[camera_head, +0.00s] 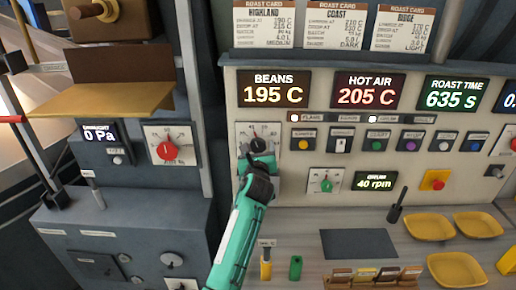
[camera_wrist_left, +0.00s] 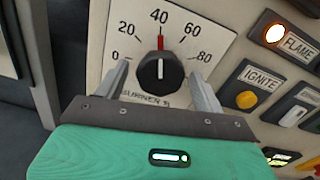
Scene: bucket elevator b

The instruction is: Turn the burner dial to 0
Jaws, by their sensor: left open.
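The burner dial (camera_wrist_left: 160,73) is a black round knob on a white scale plate, marked from 0 at the lower left to 80 at the right. Its red pointer stands at 40, straight up. In the head view its plate (camera_head: 243,133) is partly hidden behind my left gripper (camera_head: 258,156). In the left wrist view the fingers of my left gripper (camera_wrist_left: 159,79) are open, one on each side of the knob; I cannot tell whether they touch it. My right gripper is not in view.
Right of the dial are a lit flame lamp (camera_wrist_left: 274,33) and the yellow ignite button (camera_wrist_left: 246,99). Displays above show beans 195 C (camera_head: 273,89) and hot air 205 C (camera_head: 368,92). A green-knobbed drum dial (camera_head: 326,184) sits below right, and yellow trays (camera_head: 429,227) lie on the counter.

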